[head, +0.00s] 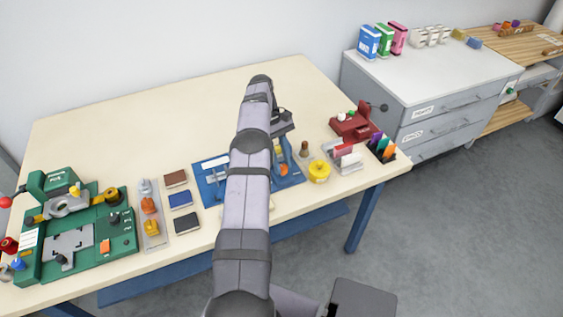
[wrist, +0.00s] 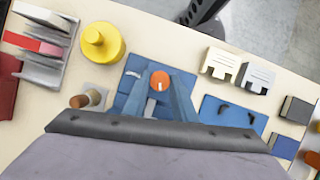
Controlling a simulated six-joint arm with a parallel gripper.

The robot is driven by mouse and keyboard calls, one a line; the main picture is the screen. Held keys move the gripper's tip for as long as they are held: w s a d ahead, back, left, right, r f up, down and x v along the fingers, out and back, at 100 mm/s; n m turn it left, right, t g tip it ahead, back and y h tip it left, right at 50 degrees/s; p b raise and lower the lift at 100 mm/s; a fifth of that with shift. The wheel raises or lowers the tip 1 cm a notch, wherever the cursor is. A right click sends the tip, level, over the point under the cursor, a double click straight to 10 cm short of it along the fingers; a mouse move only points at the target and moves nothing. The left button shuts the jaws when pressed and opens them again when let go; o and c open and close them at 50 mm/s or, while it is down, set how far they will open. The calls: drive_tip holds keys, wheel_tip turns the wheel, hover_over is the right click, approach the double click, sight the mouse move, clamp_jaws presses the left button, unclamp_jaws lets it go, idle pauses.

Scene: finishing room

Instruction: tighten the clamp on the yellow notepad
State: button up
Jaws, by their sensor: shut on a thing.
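An orange knob (wrist: 159,79) with a white mark on top stands on a blue fixture (wrist: 133,68) in the wrist view. My gripper (wrist: 160,88) has its two fingers closed on the knob, one on each side. In the head view, the orange knob (head: 284,169) shows on the right part of the blue fixture (head: 296,179). My arm hides the fixture's middle, and the fingertips cannot be made out there. I cannot pick out a yellow notepad for certain in either view.
A yellow round container (head: 319,171) and a grey rack (head: 345,158) stand right of the fixture. Several small pads, including a blue one (head: 181,198), lie to its left, with a green station (head: 90,240) beyond. The table's back (head: 150,125) is clear.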

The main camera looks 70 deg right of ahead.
sight(281, 165)
drive_tip(key=o, duration=1)
drive_tip(key=shift+o, duration=0.2)
drive_tip(key=shift+r, duration=0.15)
wheel_tip(281, 165, up, 10)
drive_tip(key=p, duration=0.1)
